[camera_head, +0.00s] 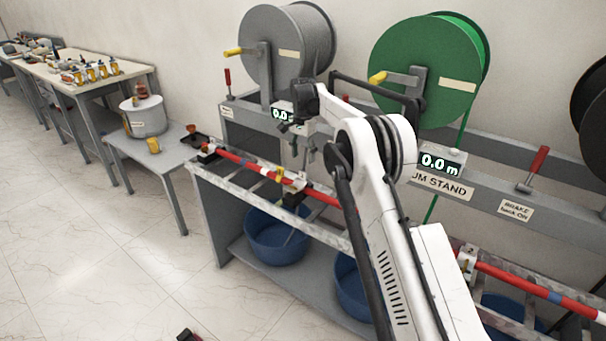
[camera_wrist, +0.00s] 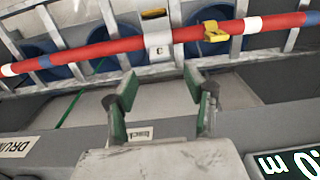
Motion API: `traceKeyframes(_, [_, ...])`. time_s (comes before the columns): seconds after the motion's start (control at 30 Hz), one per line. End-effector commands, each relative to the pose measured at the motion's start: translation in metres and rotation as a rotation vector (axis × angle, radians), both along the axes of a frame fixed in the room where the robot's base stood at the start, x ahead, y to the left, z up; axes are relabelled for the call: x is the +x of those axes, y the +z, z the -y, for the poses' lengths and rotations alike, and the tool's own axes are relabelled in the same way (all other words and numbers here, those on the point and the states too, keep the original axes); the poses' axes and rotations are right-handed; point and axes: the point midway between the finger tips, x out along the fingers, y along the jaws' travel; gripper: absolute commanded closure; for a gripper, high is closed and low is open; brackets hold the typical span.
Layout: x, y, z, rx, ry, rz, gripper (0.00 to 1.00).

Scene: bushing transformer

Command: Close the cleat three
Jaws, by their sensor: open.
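In the wrist view my gripper (camera_wrist: 162,86) is open and empty, its two dark-tipped green fingers apart, pointing at the red rod (camera_wrist: 110,48). A pale cleat (camera_wrist: 158,45) with a dark mark sits at the rod, just beyond the fingertips in the picture, apart from them. A yellow clip (camera_wrist: 214,32) is on the rod to its right. Whether the pale cleat's top is open or shut is unclear, and I cannot read which cleat is number three. In the head view another pale cleat (camera_head: 467,257) is at the rod on the right; my arm hides the rod's middle.
A grey drum stand (camera_head: 480,192) with a grey drum (camera_head: 285,48) and a green drum (camera_head: 425,68) stands behind the rod. Blue tubs (camera_head: 275,238) sit below. A side table (camera_head: 170,150) is left, with free floor in front.

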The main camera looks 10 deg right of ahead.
Motion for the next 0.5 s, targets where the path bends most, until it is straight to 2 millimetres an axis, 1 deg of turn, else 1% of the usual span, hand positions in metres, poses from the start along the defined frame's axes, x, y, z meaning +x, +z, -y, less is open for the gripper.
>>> traceKeyframes(0.03, [0.0, -0.01, 0.0, 0.0, 0.0, 0.0, 0.52])
traceKeyframes(0.2, [0.0, -0.041, 0.0, 0.0, 0.0, 0.0, 0.52])
traceKeyframes(0.4, [0.0, -0.07, 0.0, -0.001, 0.0, 0.001, 0.52])
traceKeyframes(0.5, [0.0, -0.079, 0.0, -0.001, 0.0, 0.001, 0.52])
